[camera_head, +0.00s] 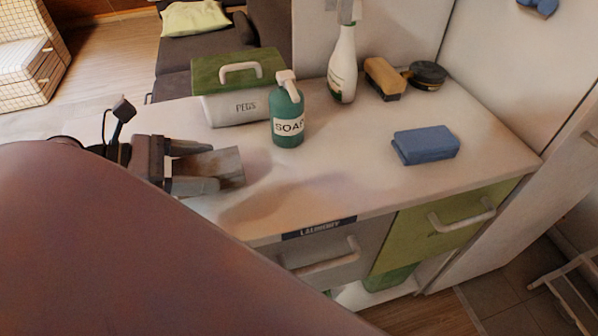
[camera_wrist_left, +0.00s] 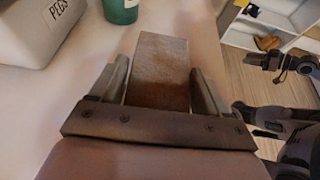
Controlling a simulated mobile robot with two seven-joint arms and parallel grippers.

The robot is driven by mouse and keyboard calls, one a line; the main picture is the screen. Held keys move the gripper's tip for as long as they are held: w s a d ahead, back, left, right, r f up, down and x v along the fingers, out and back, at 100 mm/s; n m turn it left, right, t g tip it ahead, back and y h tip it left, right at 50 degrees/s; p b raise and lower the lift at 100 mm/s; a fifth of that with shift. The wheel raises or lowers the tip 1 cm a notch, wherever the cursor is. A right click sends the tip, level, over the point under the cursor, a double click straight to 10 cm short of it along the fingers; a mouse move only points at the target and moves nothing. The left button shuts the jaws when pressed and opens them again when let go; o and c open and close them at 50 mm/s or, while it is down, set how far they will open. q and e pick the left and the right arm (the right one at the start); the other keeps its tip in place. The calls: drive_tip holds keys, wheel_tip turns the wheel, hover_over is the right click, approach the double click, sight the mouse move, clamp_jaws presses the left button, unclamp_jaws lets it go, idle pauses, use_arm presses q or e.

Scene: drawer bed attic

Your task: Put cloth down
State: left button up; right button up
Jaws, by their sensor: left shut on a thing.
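My left gripper (camera_head: 205,170) comes in from the left over the near left part of the counter (camera_head: 340,185). It is shut on a flat brown-grey block-shaped thing, likely the folded cloth (camera_head: 226,165). In the left wrist view the cloth (camera_wrist_left: 160,75) juts out from between the two fingers (camera_wrist_left: 155,95). A shadow falls on the counter to its right, so it seems held above the top; the gap is hard to judge. My right arm's dark parts (camera_wrist_left: 290,140) show at the right of the left wrist view, but its finger opening is unclear.
A pegs box (camera_head: 238,108) and green soap bottle (camera_head: 287,120) stand behind the gripper. The counter's front middle is clear.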

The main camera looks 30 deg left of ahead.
use_arm(q)
drive_tip(key=shift+v, duration=1.05)
drive_tip(key=shift+w+a+r+m, duration=0.1)
drive_tip(key=shift+r+m, duration=0.2)
drive_tip(key=p, duration=0.1)
hover_over(292, 169)
drive_tip(key=s+a, duration=0.2)
drive_tip(key=shift+d+r+h, duration=0.15)
drive_tip(key=shift+r+h, duration=0.05)
drive_tip(key=shift+h, duration=0.1)
drive_tip(key=shift+w+d+p, duration=0.4)
drive_tip(key=shift+w+d, duration=0.25)
drive_tip(key=shift+w, duration=0.1)
drive_tip(key=shift+w+d+f, duration=0.15)
drive_tip(key=shift+w+d, duration=0.05)
drive_tip(key=shift+f, duration=1.75)
use_arm(e)
drive_tip(key=shift+d+r, duration=0.15)
drive_tip(key=shift+r, duration=0.1)
